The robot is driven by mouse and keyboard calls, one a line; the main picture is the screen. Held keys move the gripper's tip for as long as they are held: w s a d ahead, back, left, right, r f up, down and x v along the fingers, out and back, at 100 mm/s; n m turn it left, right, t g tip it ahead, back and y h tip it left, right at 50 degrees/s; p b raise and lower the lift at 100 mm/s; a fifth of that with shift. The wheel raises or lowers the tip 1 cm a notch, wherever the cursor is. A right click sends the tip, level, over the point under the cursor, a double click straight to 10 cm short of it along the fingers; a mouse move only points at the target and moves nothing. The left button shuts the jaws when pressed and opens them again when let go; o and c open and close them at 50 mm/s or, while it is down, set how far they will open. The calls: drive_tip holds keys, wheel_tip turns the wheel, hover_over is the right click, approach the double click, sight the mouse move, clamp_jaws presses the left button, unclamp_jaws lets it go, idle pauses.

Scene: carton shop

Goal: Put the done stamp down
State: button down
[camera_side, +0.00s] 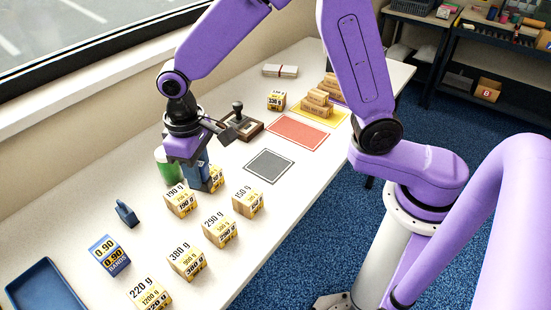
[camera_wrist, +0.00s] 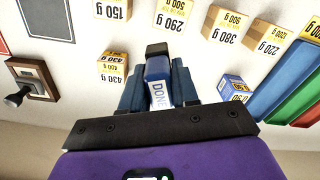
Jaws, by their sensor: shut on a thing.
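The done stamp (camera_wrist: 157,82) shows in the wrist view as a blue block with a white label reading DONE and a dark end. My gripper (camera_wrist: 158,92) is shut on it, with a dark blue finger on each side. In the side view my gripper (camera_side: 199,176) points down over the table, close behind the labelled cartons. There, the stamp is hard to tell apart from the blue fingers, and I cannot tell whether it touches the table.
Several labelled cartons (camera_side: 220,230) stand in front of my gripper, one (camera_side: 216,178) right beside it. A green cylinder (camera_side: 166,168) stands close on the left. A dark grey square (camera_side: 269,166) and red mat (camera_side: 297,132) are bare. A blue tray (camera_side: 42,291) lies front left.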

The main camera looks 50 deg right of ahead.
drive_tip(key=s+d+f+m, duration=0.2)
drive_tip(key=s+d+f, duration=0.1)
drive_tip(key=d, duration=1.3)
drive_tip(key=s+d+f+m, duration=0.2)
drive_tip(key=d, duration=1.4)
drive_tip(key=shift+s+f, duration=0.15)
drive_tip(key=shift+f, duration=3.65)
drive_tip(key=shift+f, duration=0.2)
drive_tip(key=c, duration=0.8)
unclamp_jaws()
drive_tip(key=shift+c, duration=0.2)
drive_tip(key=shift+r, duration=0.1)
